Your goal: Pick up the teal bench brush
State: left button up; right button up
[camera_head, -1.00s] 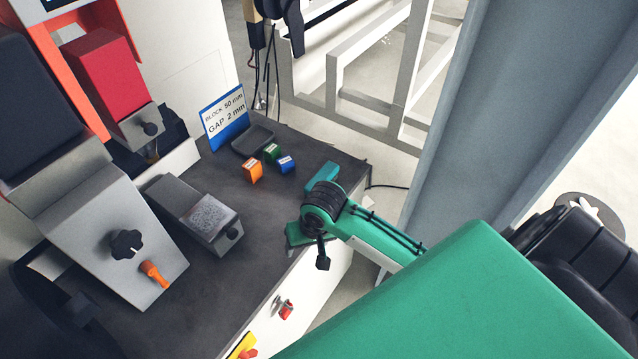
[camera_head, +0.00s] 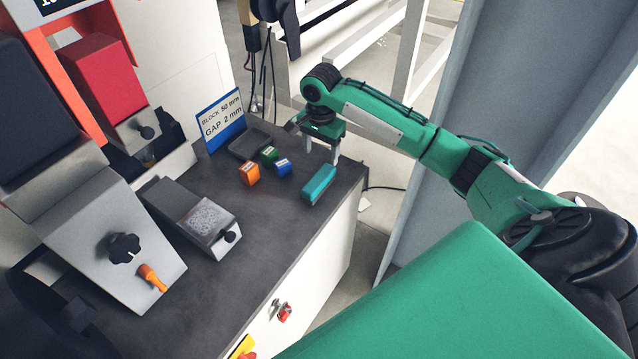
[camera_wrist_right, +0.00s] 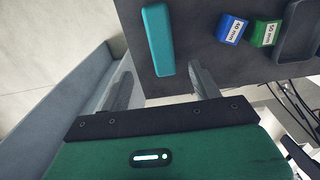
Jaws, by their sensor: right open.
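The teal bench brush (camera_head: 319,184) lies on the dark bench top near its right edge. In the right wrist view the brush (camera_wrist_right: 158,40) is a long teal bar just beyond the fingers, apart from them. My right gripper (camera_head: 322,146) is open and empty, above the bench's far right corner, behind the brush in the head view. Its two spread fingers also show in the right wrist view (camera_wrist_right: 160,92). My left gripper is not in view.
Orange (camera_head: 249,173), green (camera_head: 269,155) and blue (camera_head: 283,166) blocks stand left of the brush. A dark tray (camera_head: 247,146) and a block-and-gap sign (camera_head: 221,118) are behind them. A grey metal unit (camera_head: 193,215) sits further left. Bench around the brush's near side is clear.

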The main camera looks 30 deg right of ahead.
aim_at(319, 178)
notch_tip(319, 178, down, 7)
jog(key=shift+f+p, duration=0.1)
jog(key=shift+p, duration=0.2)
jog(key=f, duration=0.2)
jog(key=f+p, duration=0.1)
jog(key=f, duration=0.2)
jog(key=shift+a+f, duration=0.2)
jog(key=shift+f, duration=0.05)
jog(key=c, duration=1.1)
